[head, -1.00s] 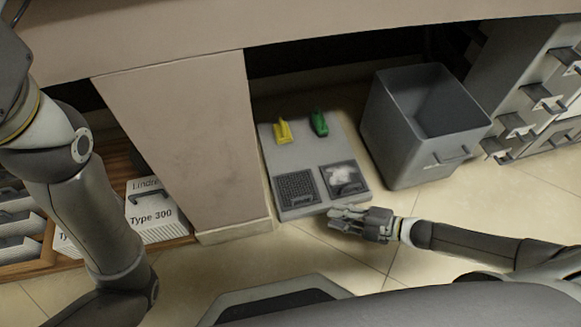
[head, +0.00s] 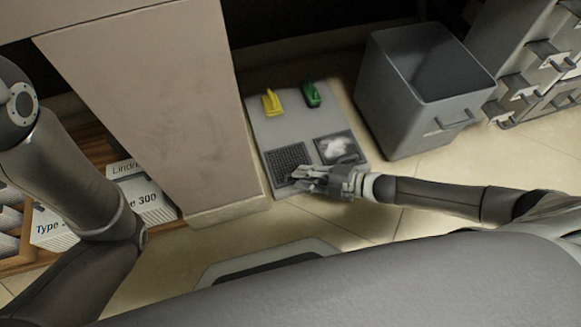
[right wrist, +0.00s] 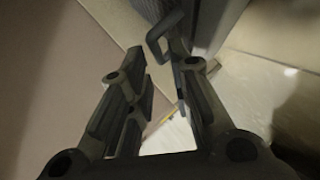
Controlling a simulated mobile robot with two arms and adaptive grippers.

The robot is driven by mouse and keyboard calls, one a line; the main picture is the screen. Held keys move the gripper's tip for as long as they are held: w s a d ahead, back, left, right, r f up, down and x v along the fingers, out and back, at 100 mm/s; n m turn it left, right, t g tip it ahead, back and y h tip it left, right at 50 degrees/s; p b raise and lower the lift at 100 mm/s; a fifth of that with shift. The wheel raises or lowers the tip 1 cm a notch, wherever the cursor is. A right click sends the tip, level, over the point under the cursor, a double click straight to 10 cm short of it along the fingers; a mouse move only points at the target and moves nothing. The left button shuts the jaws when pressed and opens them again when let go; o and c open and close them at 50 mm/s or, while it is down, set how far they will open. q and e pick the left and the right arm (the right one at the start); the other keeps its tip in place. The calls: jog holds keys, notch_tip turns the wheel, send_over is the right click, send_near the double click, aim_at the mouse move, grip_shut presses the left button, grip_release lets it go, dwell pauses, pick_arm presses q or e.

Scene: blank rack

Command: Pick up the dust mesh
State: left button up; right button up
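A grey board (head: 283,130) lies on the floor with two dark square panels at its front. The left panel is a dark mesh (head: 284,160) with a plain grid. The right panel (head: 337,148) carries white, fluffy dust. My right gripper (head: 312,180) is over the board's front edge, by the near corner of the left mesh, and partly hides both panels' near sides. In the right wrist view its fingers (right wrist: 160,75) are apart and empty. A dark looped handle (right wrist: 160,40) shows just beyond the fingertips. My left gripper is out of view.
A yellow tool (head: 271,103) and a green tool (head: 311,95) stand at the board's back. A grey bin (head: 400,115) is to the right, and a beige pillar (head: 150,110) stands close on the left. The floor in front is clear.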

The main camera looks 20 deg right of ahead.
jog(key=shift+b+x, duration=0.65)
jog(key=shift+x, duration=0.7)
grip_shut()
jog(key=shift+r, duration=0.1)
